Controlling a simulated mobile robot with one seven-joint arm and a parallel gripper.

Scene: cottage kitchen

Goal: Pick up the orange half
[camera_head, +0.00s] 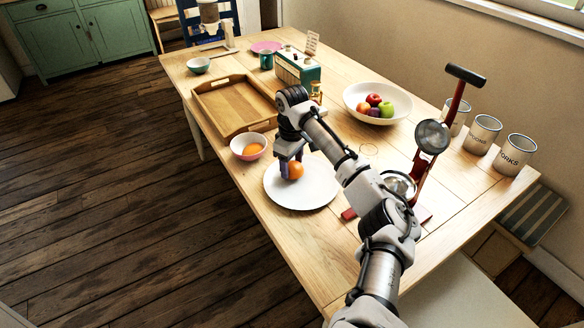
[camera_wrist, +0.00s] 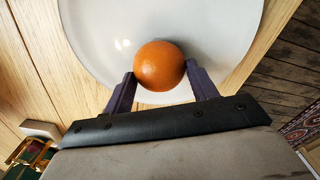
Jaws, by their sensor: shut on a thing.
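The orange half (camera_head: 295,170) is at the white plate in the head view, between the fingers of my gripper (camera_head: 290,166). In the wrist view the orange half (camera_wrist: 159,66) shows its round, peel-covered side, and the fingers of my gripper (camera_wrist: 160,88) touch it from both sides. My gripper is shut on it. The white plate (camera_head: 312,195) lies under it and also shows in the wrist view (camera_wrist: 100,35). I cannot tell whether the orange half rests on the plate or is just above it. Its cut face is hidden.
A pink-rimmed bowl (camera_head: 248,154) with something orange in it stands left of the plate. A wooden tray (camera_head: 222,127), a white fruit bowl (camera_head: 352,104), a red juicer press (camera_head: 424,175) and several labelled tins (camera_head: 515,155) stand around. The table's front left edge (camera_head: 262,228) is near the plate.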

